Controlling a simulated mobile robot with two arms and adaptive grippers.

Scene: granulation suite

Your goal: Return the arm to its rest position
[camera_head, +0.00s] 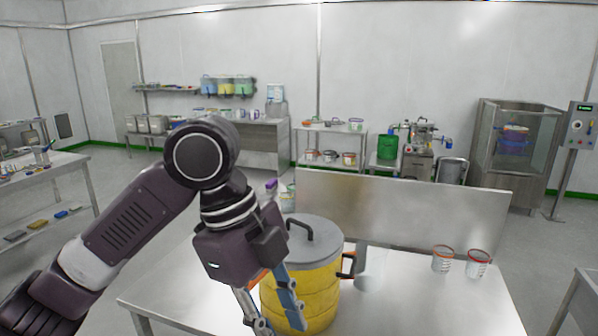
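My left arm comes in from the left, and its gripper (280,326) points down at the left front side of a yellow drum. The two fingers are spread apart with nothing seen held between them. The yellow drum (318,290) stands upright on the steel table (410,300), with a grey lid (316,236) and a black top handle. An orange and black side handle (347,265) shows on its right. Part of an orange left handle shows behind the gripper. I cannot tell whether the fingers touch the drum. My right gripper is not in view.
Two small tubs (442,260) (479,264) stand on the table's right side, by a raised steel back panel (400,215). Bottles (287,197) stand behind the gripper. The table's front right is clear. A side bench (50,172) is at the left.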

